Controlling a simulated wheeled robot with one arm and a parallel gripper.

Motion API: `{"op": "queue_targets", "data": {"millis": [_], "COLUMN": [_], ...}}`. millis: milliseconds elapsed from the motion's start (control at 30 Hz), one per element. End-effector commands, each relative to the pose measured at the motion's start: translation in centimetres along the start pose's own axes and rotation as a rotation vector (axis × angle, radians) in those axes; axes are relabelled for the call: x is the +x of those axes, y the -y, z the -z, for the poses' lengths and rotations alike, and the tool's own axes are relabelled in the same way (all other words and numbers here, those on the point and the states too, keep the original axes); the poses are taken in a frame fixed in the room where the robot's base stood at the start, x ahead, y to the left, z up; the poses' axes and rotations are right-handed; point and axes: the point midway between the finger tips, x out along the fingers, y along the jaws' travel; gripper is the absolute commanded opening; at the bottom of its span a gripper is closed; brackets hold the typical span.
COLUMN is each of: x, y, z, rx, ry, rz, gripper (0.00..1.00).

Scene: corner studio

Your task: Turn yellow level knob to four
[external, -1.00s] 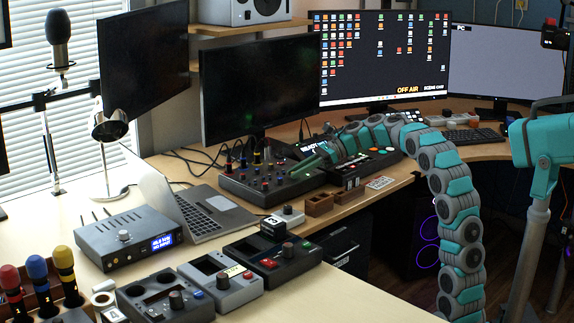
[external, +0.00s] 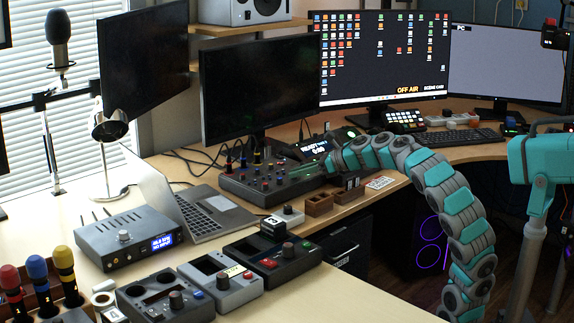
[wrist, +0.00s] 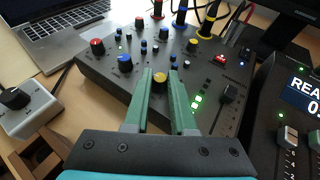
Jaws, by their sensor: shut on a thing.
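The yellow level knob (wrist: 160,77) is on the dark mixer panel (wrist: 105,72), at the near end of a slanting line with a red knob (wrist: 97,46) and a blue knob (wrist: 124,63). My gripper (wrist: 160,76) has its green fingers closed around the sides of the yellow knob, whose top shows between the tips. The knob's pointer and any scale numbers are too small to read. In the external view the mixer (external: 262,184) lies on the desk, with my arm's end over its right side; the fingertips and knob are not clear there.
A smaller yellow knob (wrist: 192,45) and coloured plugs stand farther back on the mixer. A device with a lit screen (wrist: 304,87) sits close on the right. A grey box with a black knob (wrist: 20,105) and a laptop (wrist: 60,20) are on the left.

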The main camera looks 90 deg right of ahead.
Motion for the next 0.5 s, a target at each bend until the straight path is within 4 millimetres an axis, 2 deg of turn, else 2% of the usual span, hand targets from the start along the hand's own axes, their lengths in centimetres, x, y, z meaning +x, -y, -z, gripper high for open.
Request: {"op": "queue_targets", "data": {"millis": [500], "x": [-0.27], "y": [-0.78], "z": [-0.87], "rx": [0.152], "ry": [-0.003], "rz": [0.376], "gripper": [0.00]}}
